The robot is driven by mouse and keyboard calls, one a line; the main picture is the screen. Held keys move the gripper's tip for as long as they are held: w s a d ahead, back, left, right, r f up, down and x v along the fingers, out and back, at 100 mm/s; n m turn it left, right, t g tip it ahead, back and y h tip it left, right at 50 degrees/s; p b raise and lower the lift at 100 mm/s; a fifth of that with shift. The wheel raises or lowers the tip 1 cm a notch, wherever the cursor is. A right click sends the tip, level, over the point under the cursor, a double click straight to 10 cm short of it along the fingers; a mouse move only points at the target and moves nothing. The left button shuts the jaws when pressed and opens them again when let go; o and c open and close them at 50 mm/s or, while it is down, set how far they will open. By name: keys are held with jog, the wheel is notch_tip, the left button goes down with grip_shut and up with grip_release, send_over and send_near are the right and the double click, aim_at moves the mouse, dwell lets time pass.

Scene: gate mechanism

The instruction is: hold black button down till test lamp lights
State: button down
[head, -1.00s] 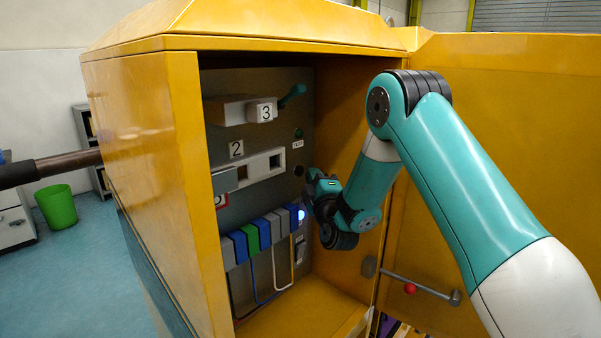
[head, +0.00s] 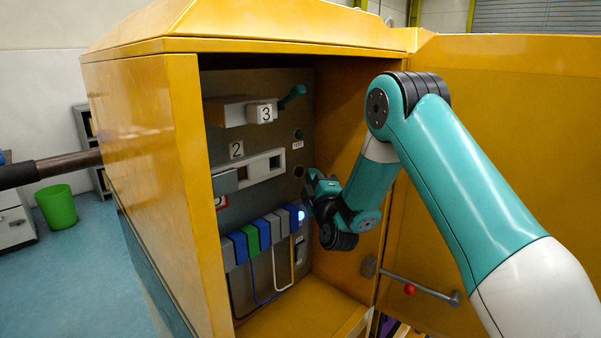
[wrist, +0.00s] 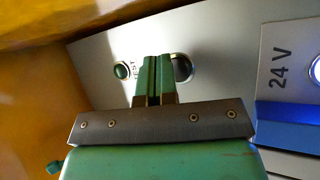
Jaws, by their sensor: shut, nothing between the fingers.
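The black button (wrist: 182,68) is a dark round in a pale ring on the grey panel; in the head view it shows as a dark spot (head: 299,171). My gripper (wrist: 155,58) is shut and empty, its green fingertips at the left of the button in the wrist view and covering part of it. I cannot tell if they touch it. In the head view my gripper (head: 307,183) is just below and right of the button. The test lamp (wrist: 121,71), small, round and dark green beside the TEST label, looks unlit; it also shows in the head view (head: 298,134).
The panel sits inside a yellow cabinet (head: 140,150) with its door (head: 520,130) open at right. A blue light (head: 301,216) glows by the row of coloured blocks (head: 252,236), below my gripper.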

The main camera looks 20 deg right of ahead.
jog(key=shift+w+a+p, duration=0.35)
jog(key=shift+w+p, duration=0.4)
jog(key=shift+p, duration=0.55)
dwell(0.6)
jog(key=shift+s, duration=0.1)
dwell(0.9)
jog(key=shift+s+d+f+b, duration=0.2)
jog(key=shift+s+b, duration=0.15)
jog(key=shift+b, duration=0.4)
jog(key=shift+s+d+r, duration=0.15)
jog(key=shift+s+r, duration=0.05)
jog(key=shift+s, duration=0.15)
jog(key=shift+b, duration=0.35)
jog(key=s+b, duration=0.1)
jog(key=s+d+b, duration=0.1)
jog(key=s+b, duration=0.1)
jog(key=s+d+b, duration=0.1)
jog(key=b, duration=0.1)
jog(key=shift+s, duration=0.3)
